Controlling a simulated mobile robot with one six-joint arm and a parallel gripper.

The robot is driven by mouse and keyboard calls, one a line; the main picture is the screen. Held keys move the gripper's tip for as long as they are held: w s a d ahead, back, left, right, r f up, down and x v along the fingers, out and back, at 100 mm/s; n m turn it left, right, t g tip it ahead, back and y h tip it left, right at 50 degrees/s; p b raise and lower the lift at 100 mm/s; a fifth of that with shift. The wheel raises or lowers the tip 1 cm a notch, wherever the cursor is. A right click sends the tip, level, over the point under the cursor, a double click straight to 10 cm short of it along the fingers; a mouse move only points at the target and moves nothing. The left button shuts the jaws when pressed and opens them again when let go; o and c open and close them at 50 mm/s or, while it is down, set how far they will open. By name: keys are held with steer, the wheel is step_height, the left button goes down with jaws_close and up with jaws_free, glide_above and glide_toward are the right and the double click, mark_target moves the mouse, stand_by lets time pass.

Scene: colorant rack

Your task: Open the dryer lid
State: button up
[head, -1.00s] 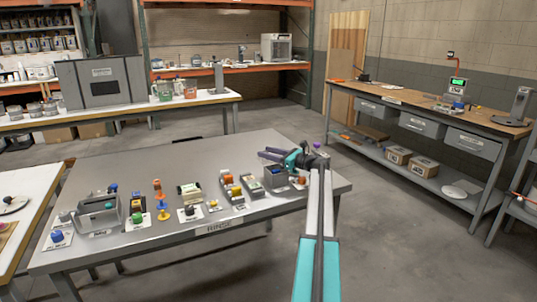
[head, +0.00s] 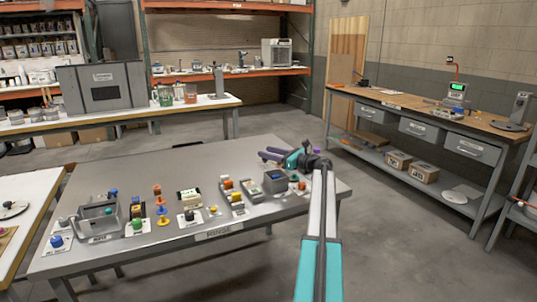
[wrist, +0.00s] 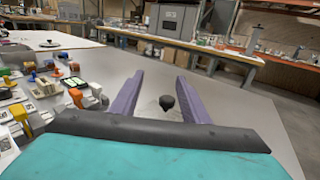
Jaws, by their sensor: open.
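My gripper (head: 268,157) is over the right part of the grey metal table, its two purple fingers apart and empty. The fingers also show in the wrist view (wrist: 160,80), with a black knob (wrist: 167,102) between them in the picture; they do not touch it. No readable label shows which thing is the dryer. A dark grey box with a blue panel (head: 275,181) stands close below the gripper. An open grey bin (head: 97,220) stands at the table's left end. A grey cabinet with a dark window (head: 104,87) stands on the far bench.
Several small coloured parts, such as a stacked orange piece (head: 157,192), line the near side of the metal table (head: 150,165). Its far middle is mostly clear. A wooden workbench (head: 415,108) stands at the right. A white-topped table (head: 25,220) is at the left.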

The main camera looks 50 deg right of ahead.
steer(key=s+a+r, duration=0.1)
steer(key=s+a, duration=0.8)
steer(key=s, duration=0.1)
steer(key=shift+r, duration=0.15)
stand_by(0.5)
stand_by(0.5)
